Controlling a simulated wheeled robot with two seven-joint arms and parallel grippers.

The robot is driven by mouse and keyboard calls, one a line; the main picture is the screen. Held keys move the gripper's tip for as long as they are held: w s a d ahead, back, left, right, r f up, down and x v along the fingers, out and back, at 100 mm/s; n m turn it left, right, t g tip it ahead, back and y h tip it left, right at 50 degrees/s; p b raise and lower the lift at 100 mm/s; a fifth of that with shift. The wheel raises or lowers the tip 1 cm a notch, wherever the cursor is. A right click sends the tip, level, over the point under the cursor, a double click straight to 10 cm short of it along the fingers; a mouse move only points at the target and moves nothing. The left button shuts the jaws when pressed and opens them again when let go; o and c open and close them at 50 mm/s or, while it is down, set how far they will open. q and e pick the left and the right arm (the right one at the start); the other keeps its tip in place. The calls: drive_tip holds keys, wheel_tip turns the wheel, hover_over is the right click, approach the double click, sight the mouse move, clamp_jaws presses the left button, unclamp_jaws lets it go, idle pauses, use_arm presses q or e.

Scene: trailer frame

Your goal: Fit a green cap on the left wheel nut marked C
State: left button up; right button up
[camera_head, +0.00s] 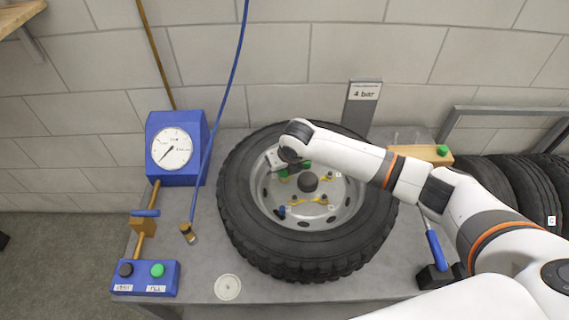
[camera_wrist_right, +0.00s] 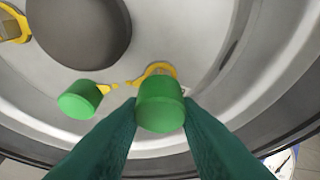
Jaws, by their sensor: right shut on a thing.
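The wheel (camera_head: 250,225) lies flat on the bench, with a dark hub (camera_head: 308,182) in its pale rim. My right gripper (camera_wrist_right: 160,120) is over the far-left part of the rim, its dark green fingers shut on a green cap (camera_wrist_right: 160,104). A yellow pointer (camera_wrist_right: 158,70) shows just behind this cap; I cannot tell whether the cap touches a nut. Another green cap (camera_wrist_right: 80,99) sits at the rim beside it, also visible in the head view (camera_head: 283,173). My left gripper is not in view.
Another green cap (camera_head: 442,149) is on a wooden block (camera_head: 410,145) at the back right. A blue gauge (camera_head: 173,148) and a button box (camera_head: 146,277) stand left. Stacked tyres (camera_head: 500,185) are at right. A blue hose hangs left of the wheel.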

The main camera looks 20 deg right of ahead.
drive_tip(key=shift+f+b, duration=0.3)
drive_tip(key=shift+f, duration=0.75)
drive_tip(key=o, duration=1.5)
drive_tip(key=shift+r, duration=0.15)
wheel_tip(320, 180, up, 8)
drive_tip(key=p, duration=0.8)
drive_tip(key=shift+s+f, duration=0.1)
drive_tip(key=shift+f, duration=0.1)
